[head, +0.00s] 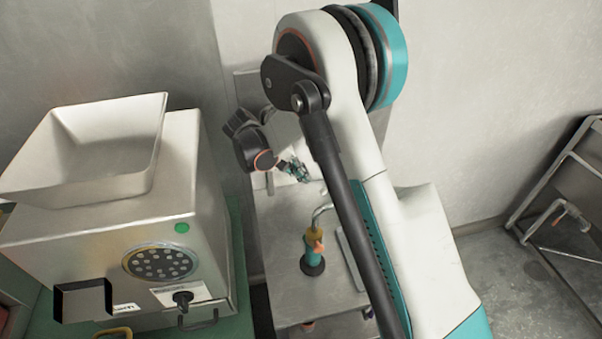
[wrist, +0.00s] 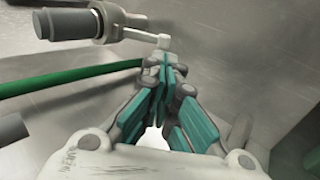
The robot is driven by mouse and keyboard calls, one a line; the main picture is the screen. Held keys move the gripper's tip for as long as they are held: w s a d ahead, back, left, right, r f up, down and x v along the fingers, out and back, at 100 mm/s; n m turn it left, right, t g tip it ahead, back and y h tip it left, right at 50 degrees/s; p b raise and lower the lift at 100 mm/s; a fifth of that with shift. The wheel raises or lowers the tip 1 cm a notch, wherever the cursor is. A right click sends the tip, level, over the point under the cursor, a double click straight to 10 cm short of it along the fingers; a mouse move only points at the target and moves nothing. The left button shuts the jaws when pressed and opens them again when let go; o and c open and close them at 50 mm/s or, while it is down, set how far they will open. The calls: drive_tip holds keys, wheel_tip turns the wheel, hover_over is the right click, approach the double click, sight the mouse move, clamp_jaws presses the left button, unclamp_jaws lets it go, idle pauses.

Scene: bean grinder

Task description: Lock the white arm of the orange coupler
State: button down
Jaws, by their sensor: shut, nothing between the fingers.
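My gripper (head: 297,170) is shut and empty, above the metal table in the head view. In the wrist view its closed fingertips (wrist: 167,66) point to the top of the picture. Just beyond them is the end of a short white arm (wrist: 145,37), which sticks out from a grey cylindrical fitting (wrist: 72,23). I cannot tell whether the tips touch the white arm. No orange shows on this fitting. In the head view an orange part (head: 316,243) sits on an upright teal body with a dark round base, below my gripper. No white arm can be made out on it there.
A bent metal pipe (head: 322,211) rises by the orange part. A green hose or bar (wrist: 65,82) crosses the wrist view left of my fingers. A steel grinder (head: 120,235) with a wide hopper (head: 95,150) stands at left. The metal table (head: 285,290) has bare patches. My arm hides its right side.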

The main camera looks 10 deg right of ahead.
drive_tip(key=b, duration=0.2)
approach(329, 196)
drive_tip(key=shift+s+d, duration=0.1)
drive_tip(key=shift+d, duration=0.55)
drive_tip(key=shift+d+f+b, duration=0.1)
drive_tip(key=shift+f+b, duration=0.25)
drive_tip(key=shift+f, duration=0.2)
drive_tip(key=shift+d+f+b, duration=0.3)
drive_tip(key=shift+f+b, duration=0.35)
drive_tip(key=shift+f, duration=0.15)
drive_tip(key=shift+b+x, duration=0.8)
drive_tip(key=shift+x, duration=0.5)
drive_tip(key=shift+d, duration=0.1)
drive_tip(key=shift+r, duration=0.15)
drive_tip(key=shift+r+p, duration=0.35)
drive_tip(key=shift+r, duration=0.35)
